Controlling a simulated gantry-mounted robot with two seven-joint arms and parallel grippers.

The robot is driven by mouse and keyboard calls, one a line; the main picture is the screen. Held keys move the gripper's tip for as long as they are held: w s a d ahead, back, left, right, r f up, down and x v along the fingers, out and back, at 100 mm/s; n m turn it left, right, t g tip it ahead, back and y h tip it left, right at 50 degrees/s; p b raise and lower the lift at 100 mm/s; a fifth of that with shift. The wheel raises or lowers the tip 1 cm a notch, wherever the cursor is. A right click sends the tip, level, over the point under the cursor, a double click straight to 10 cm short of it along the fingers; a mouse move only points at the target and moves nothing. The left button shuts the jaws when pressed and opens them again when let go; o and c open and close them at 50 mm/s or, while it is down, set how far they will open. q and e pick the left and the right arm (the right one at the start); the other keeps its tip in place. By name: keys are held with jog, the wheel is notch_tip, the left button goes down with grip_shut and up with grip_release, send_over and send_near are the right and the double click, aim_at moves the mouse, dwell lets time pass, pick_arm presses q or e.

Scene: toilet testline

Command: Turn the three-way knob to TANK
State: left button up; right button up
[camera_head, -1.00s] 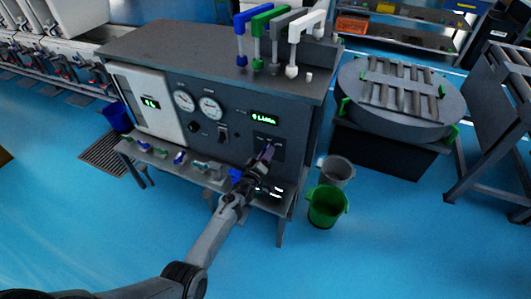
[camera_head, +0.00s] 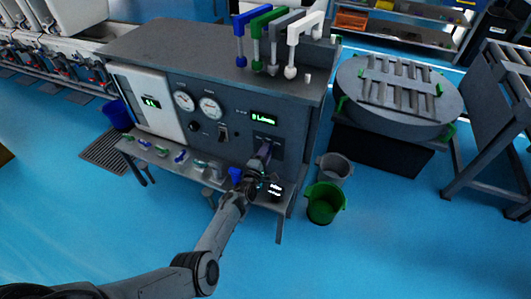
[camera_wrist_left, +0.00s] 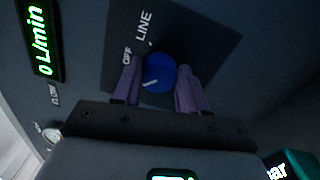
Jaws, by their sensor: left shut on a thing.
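The three-way knob is a round blue knob (camera_wrist_left: 160,73) with a white pointer mark, on a dark square plate (camera_wrist_left: 195,30) in the left wrist view. The pointer mark points to the lower left of that picture. The labels OFF and LINE show beside the knob; no TANK label is visible. My left gripper (camera_wrist_left: 159,80) has its purple fingers on both sides of the knob and is shut on it. My right gripper is not in view.
The test bench (camera_head: 200,50) carries gauges, a green flow display (camera_head: 264,118) reading 0 L/min and a switch (camera_head: 223,132). Below the panel a narrow shelf (camera_head: 150,158) holds small parts. A grey bucket (camera_head: 334,167) and a green bucket (camera_head: 324,203) stand to the right.

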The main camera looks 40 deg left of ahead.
pick_arm(q)
jog(key=shift+n, duration=0.6)
jog(key=o, duration=1.1)
jog(key=shift+c, duration=0.2)
jog(key=p+v, duration=0.6)
jog(key=v, duration=0.5)
jog(key=shift+a, duration=0.1)
